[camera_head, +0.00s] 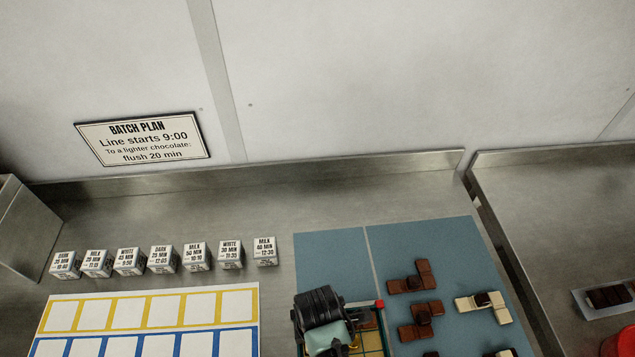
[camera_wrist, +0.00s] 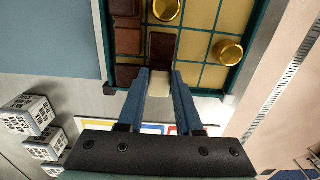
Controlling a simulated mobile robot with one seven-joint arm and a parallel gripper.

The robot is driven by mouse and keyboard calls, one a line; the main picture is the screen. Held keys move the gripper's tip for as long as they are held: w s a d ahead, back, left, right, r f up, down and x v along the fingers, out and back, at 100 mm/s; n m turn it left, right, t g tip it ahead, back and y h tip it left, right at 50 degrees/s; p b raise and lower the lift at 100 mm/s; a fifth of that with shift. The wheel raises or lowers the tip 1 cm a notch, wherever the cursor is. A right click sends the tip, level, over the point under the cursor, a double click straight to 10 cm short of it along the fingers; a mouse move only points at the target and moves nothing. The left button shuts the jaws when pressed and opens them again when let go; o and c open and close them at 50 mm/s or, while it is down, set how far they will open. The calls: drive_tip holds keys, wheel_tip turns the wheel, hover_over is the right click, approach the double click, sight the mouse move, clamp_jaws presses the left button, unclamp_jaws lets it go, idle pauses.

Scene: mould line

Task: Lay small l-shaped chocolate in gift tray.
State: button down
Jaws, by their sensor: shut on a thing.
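My gripper (camera_wrist: 161,78) is shut on a small chocolate piece (camera_wrist: 159,90), whose pale block shows between the blue fingers in the wrist view. A dark brown block (camera_wrist: 162,50) shows just beyond the fingertips; I cannot tell whether it is part of the held piece. The gift tray (camera_wrist: 193,91) has a teal rim and yellow cells and lies below and beyond the fingers. Brown blocks (camera_wrist: 126,42) fill cells at its left, and two gold rounds (camera_wrist: 229,52) sit in it. In the head view my wrist hides much of the tray (camera_head: 380,304) and the held piece.
Several brown and white chocolate pieces (camera_head: 421,309) lie on the blue mat (camera_head: 440,246) right of the tray. A row of labelled cubes (camera_head: 196,256) stands at the left behind a card with yellow and blue squares (camera_head: 146,293). A gap separates this counter from another at right.

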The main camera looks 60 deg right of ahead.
drive_tip(key=shift+f, duration=0.4)
drive_tip(key=shift+f, duration=0.1)
drive_tip(key=c, duration=0.6)
unclamp_jaws()
